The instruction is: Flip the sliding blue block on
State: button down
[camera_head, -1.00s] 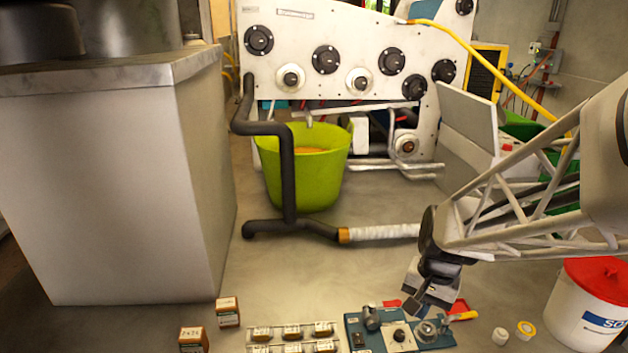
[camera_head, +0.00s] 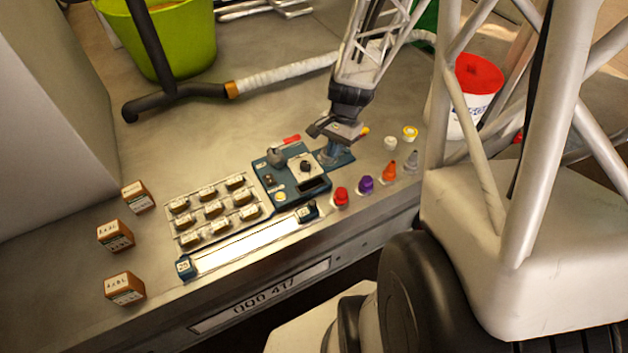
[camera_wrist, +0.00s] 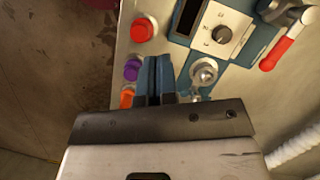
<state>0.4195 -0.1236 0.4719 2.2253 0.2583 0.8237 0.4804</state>
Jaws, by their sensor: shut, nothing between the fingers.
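A long white slider strip (camera_head: 250,242) lies along the front of the bench in the head view. A small blue block (camera_head: 307,211) sits at its right end, and a blue labelled piece (camera_head: 184,267) is at its left end. I cannot tell for sure which of the two slides. My gripper (camera_head: 330,140) is over the right part of the blue control panel (camera_head: 277,203), behind and right of the strip, apart from both blue pieces. In the wrist view my gripper (camera_wrist: 155,68) has its fingers together and empty; the strip does not show there.
Red (camera_head: 341,196), purple (camera_head: 366,184) and orange (camera_head: 389,170) knobs stand right of the panel. A metal knob (camera_wrist: 205,72) and a red handle (camera_wrist: 283,45) are near my fingers. Left are a tray of labelled blocks (camera_head: 183,241) and loose orange boxes (camera_head: 116,236).

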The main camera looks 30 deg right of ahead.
jog(key=shift+f, duration=0.1)
dwell(0.3)
jog(key=x, duration=1)
jog(key=shift+a, duration=0.1)
jog(key=shift+s+a, duration=0.5)
jog(key=shift+a, duration=0.4)
jog(key=shift+s+a+f, duration=0.2)
jog(key=shift+s+a, duration=0.2)
jog(key=shift+a, duration=0.35)
jog(key=shift+a, duration=0.2)
jog(key=a, duration=2.3)
